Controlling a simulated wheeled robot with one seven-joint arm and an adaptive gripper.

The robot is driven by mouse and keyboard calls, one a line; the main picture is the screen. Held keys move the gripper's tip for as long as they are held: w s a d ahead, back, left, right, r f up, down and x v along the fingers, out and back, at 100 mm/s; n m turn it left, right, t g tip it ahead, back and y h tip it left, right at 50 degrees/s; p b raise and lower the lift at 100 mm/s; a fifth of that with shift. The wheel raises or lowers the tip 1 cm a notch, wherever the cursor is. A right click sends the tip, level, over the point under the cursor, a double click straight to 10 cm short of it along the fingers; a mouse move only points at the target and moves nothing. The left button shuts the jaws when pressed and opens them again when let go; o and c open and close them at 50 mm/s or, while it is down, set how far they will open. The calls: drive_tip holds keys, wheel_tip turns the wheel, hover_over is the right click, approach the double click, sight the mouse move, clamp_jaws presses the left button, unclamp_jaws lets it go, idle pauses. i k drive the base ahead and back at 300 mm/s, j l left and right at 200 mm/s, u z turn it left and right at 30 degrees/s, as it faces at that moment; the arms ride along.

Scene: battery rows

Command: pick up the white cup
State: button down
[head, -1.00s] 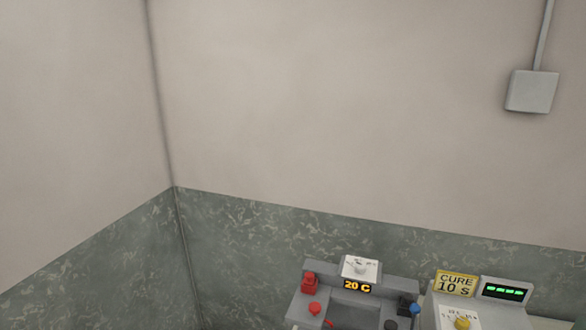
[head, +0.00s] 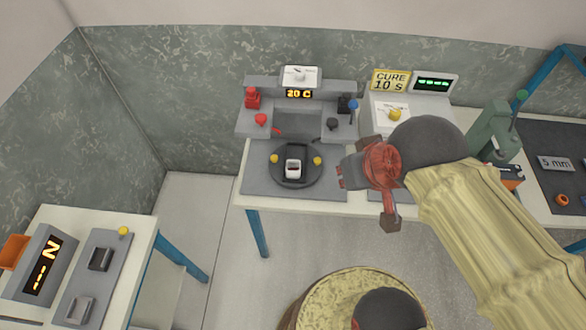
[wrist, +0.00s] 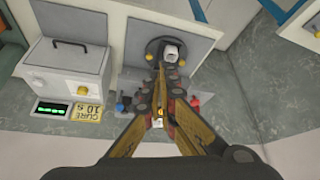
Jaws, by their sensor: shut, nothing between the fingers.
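The white cup (head: 293,168) stands on a dark round plate (head: 286,180) on the left part of the workbench in the head view. A dark block stands right behind it. The cup also shows in the wrist view (wrist: 171,52), just beyond my fingertips. My gripper (head: 345,172) is to the right of the cup in the head view, apart from it. In the wrist view my gripper (wrist: 166,62) has its fingers together and empty.
A station with a "20 C" display (head: 299,94) and red and blue knobs stands behind the plate. A curing box (head: 410,108) is to its right. A green device (head: 495,132) stands farther right. A side table (head: 140,225) is at left.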

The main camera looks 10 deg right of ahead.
sight(293, 167)
drive_tip(key=z, duration=0.2)
drive_tip(key=j+z, duration=0.45)
drive_tip(key=k+j+z, duration=0.2)
drive_tip(key=j+z, duration=0.2)
drive_tip(key=k+j, duration=0.2)
drive_tip(key=j, duration=0.2)
drive_tip(key=k+j+z, duration=0.1)
drive_tip(key=j, duration=0.3)
drive_tip(key=k+j, duration=0.25)
drive_tip(key=j+z, duration=0.05)
drive_tip(key=j, duration=0.05)
